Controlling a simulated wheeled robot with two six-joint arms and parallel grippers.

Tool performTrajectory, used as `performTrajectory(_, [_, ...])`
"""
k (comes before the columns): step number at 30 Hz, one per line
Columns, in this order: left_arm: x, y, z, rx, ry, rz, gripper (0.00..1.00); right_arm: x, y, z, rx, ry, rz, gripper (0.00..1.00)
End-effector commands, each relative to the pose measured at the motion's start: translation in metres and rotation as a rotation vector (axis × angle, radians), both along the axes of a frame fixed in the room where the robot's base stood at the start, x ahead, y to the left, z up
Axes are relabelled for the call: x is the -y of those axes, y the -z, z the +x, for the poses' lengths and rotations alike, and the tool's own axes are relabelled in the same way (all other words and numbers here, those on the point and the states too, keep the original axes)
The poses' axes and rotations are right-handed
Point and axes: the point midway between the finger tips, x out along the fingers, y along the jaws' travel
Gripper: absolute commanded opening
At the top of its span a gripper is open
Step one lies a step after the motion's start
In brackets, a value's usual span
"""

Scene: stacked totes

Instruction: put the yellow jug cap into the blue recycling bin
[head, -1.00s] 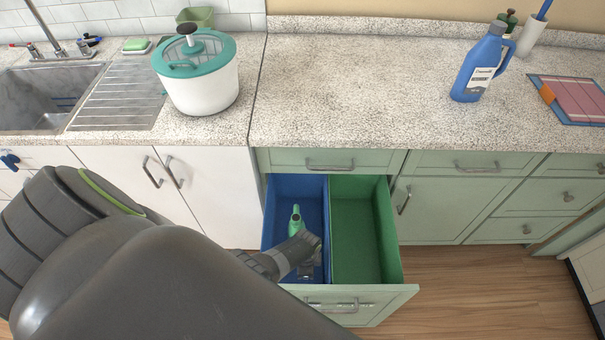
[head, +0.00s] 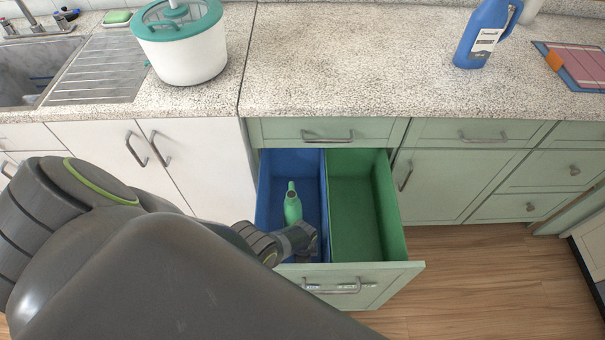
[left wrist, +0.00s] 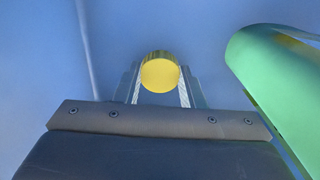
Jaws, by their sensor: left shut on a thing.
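The yellow jug cap (left wrist: 160,72) shows in the left wrist view, held between the two fingers of my left gripper (left wrist: 160,88). Blue surfaces fill the background there. In the head view my left gripper (head: 308,248) is low in the front of the blue recycling bin (head: 274,185), which sits in the left half of the open drawer. The cap is hidden in the head view. My right gripper is not in view.
A green bottle (head: 292,208) lies in the blue bin, close beside my gripper; it also shows in the left wrist view (left wrist: 275,80). An empty green bin (head: 356,200) is on the right. The drawer front (head: 365,285) and counter (head: 350,60) bound the space.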

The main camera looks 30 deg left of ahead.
Motion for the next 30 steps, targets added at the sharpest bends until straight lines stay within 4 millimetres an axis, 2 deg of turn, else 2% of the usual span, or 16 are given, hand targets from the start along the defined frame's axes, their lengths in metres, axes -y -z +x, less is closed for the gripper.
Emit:
performTrajectory(5, [0.000, -0.001, 0.000, 0.000, 0.000, 0.000, 0.15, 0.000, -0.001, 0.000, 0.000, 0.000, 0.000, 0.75])
performTrajectory(14, [0.000, 0.009, 0.000, -0.001, -0.001, 0.000, 0.15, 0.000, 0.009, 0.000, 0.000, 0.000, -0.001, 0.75])
performTrajectory(15, [0.000, 0.008, 0.000, -0.001, 0.000, 0.000, 0.40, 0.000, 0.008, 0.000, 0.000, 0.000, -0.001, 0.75])
performTrajectory(19, [0.000, 0.007, -0.001, -0.001, 0.000, 0.000, 0.57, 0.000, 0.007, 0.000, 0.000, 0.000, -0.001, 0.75])
performTrajectory(30, [0.000, 0.004, -0.001, -0.001, 0.000, 0.000, 0.58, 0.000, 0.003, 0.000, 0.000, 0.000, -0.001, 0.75])
